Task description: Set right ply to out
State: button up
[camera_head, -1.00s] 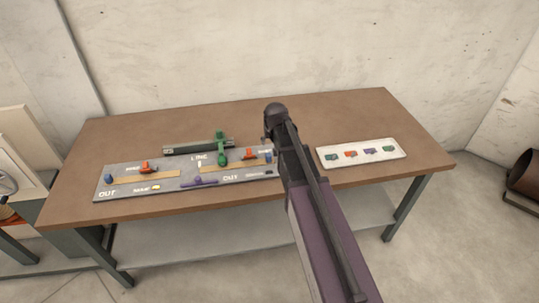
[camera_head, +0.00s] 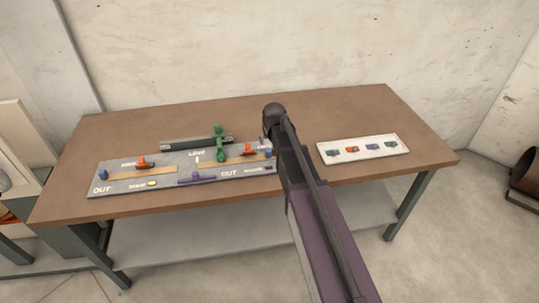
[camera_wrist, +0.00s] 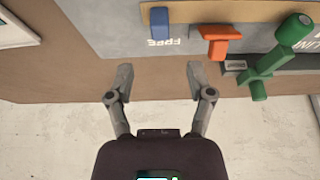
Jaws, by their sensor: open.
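A grey panel (camera_head: 130,183) lies on the table. On its right half is a tan strip (camera_head: 212,165) with an orange slider handle (camera_head: 249,150) toward its right end and OUT lettering below. A blue post (camera_head: 268,154) stands at that right end. In the wrist view, rotated, the orange handle (camera_wrist: 220,36) and blue post (camera_wrist: 160,22) sit on the strip (camera_wrist: 190,12), with FREE lettering beside the post. My gripper (camera_wrist: 158,78) is open and empty, apart from the panel, its fingers pointing toward it. In the head view my arm hides the gripper.
A tall green lever (camera_head: 220,144) stands at mid-panel, close to the right orange handle. A left orange handle (camera_head: 141,162) and a purple part (camera_head: 197,178) are also on the panel. A white plate (camera_head: 360,149) with small coloured pieces lies right of my arm.

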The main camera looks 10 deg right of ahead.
aim_at(268, 150)
jog(key=shift+b+x, duration=3.9)
jog(key=shift+x, duration=0.65)
grip_shut()
